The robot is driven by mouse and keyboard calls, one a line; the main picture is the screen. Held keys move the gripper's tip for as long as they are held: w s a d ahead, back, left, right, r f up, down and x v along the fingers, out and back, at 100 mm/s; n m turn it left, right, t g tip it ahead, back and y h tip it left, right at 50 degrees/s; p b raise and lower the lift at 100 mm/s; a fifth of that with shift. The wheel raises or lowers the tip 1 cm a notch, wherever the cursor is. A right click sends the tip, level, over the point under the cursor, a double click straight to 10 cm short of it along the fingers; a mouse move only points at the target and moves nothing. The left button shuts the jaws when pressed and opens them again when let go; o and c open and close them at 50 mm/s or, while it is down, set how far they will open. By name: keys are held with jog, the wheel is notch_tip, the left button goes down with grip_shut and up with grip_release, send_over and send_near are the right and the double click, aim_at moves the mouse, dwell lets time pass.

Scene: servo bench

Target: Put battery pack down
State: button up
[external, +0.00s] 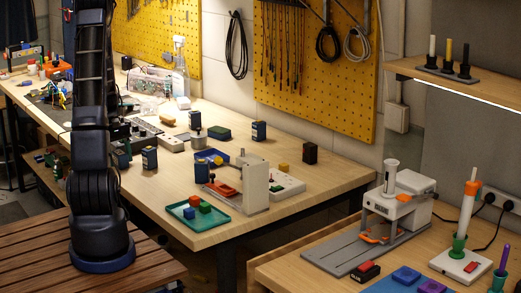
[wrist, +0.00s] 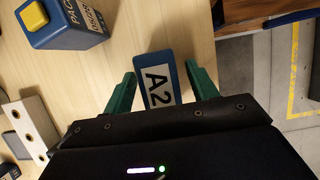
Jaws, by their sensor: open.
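In the wrist view, a blue block with a white label reading A2 (wrist: 158,86), which looks like a battery pack, is between the two green fingers of my gripper (wrist: 160,72). The fingers are open, one on each side of it, with a narrow gap visible. It appears to be on or just above the wooden table; I cannot tell which. Another blue pack with a yellow top (wrist: 66,22) stands at the upper left. In the external view my arm hides the gripper. Similar dark blue packs stand on the bench, one (external: 149,158) right of my arm and another (external: 259,130) farther back.
The table edge is close to the right of the A2 block, with grey floor (wrist: 285,75) beyond. A pale block with holes (wrist: 30,122) is at the left. A green tray (external: 198,224) with small blocks is near the bench's front corner.

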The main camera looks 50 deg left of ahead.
jog(key=v, duration=1.2)
jog(key=shift+r, duration=0.2)
jog(key=w+d+r+m+y, duration=0.1)
jog(key=w+d+r+m, duration=0.2)
jog(key=d, duration=0.5)
jog(key=w+d+r+m+y, duration=0.1)
jog(key=w+d+r+m, duration=0.1)
jog(key=d+r, duration=0.5)
jog(key=w+d+r+m+y, duration=0.1)
jog(key=w+d+r+m, duration=0.15)
jog(key=d, duration=0.65)
jog(key=s+d+r+m+t, duration=0.1)
jog(key=s+d+m, duration=0.2)
jog(key=d, duration=0.4)
jog(key=s+d+r+m+t+y, duration=0.1)
jog(key=s+d+m, duration=0.3)
jog(key=d, duration=0.4)
jog(key=s+d+r+m+t, duration=0.2)
jog(key=s+d+m, duration=0.1)
jog(key=s+d, duration=0.2)
jog(key=shift+d+r+t, duration=0.25)
jog(key=shift+d+t, duration=0.05)
jog(key=shift+d, duration=0.95)
